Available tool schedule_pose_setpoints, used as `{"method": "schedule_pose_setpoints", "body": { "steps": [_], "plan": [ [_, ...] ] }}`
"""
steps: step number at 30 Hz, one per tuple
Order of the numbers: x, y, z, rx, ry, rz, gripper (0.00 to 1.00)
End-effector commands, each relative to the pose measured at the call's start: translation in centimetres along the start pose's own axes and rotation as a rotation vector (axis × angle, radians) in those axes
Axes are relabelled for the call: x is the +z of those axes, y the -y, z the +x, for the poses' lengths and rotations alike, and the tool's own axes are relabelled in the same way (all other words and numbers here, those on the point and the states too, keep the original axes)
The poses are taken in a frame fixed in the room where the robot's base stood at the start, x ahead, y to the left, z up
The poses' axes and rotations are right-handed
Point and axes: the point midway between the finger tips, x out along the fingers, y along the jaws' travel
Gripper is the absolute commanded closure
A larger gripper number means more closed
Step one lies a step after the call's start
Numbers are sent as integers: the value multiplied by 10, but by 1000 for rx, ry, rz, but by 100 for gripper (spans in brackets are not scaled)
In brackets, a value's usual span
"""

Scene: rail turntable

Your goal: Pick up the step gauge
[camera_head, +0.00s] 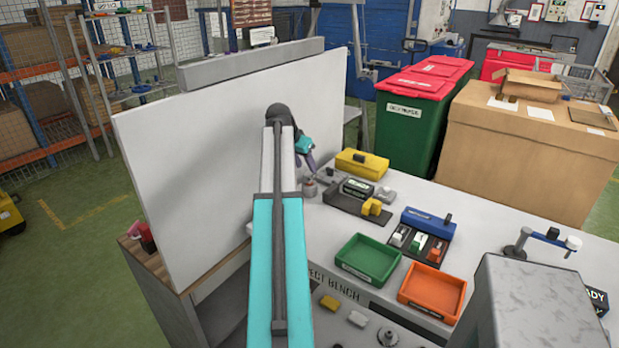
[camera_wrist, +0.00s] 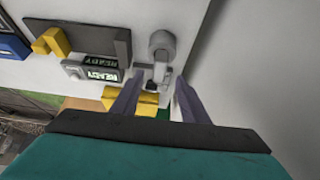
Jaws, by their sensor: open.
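A yellow stepped block that looks like the step gauge (camera_head: 373,206) sits at the right end of a dark plate (camera_head: 345,204) on the bench. In the wrist view the yellow stepped block (camera_wrist: 50,42) is at the upper left, on the edge of the dark plate (camera_wrist: 95,35). My gripper (camera_head: 309,162) is over the far left of the bench, left of and beyond the block. In the wrist view its two fingers (camera_wrist: 157,95) are apart, with no step gauge between them. A grey round-ended fixture (camera_wrist: 162,45) shows beyond the fingertips.
A READY display (camera_head: 356,187) stands by the plate. A yellow case (camera_head: 362,158) lies behind, a blue case (camera_head: 430,218) to the right. Green (camera_head: 345,270) and orange (camera_head: 410,302) trays are in front. A white upright panel (camera_head: 190,160) stands close on the left.

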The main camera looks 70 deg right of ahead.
Motion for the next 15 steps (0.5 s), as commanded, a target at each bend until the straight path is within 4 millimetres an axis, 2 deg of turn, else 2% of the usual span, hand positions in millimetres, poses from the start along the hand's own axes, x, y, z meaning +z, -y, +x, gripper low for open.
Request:
{"method": "schedule_pose_setpoints", "body": {
  "steps": [4, 15],
  "plan": [
    [0, 0, 6, -1, 0, 0, 59],
    [0, 1, 7, -1, 0, -1, 59]
  ]
}}
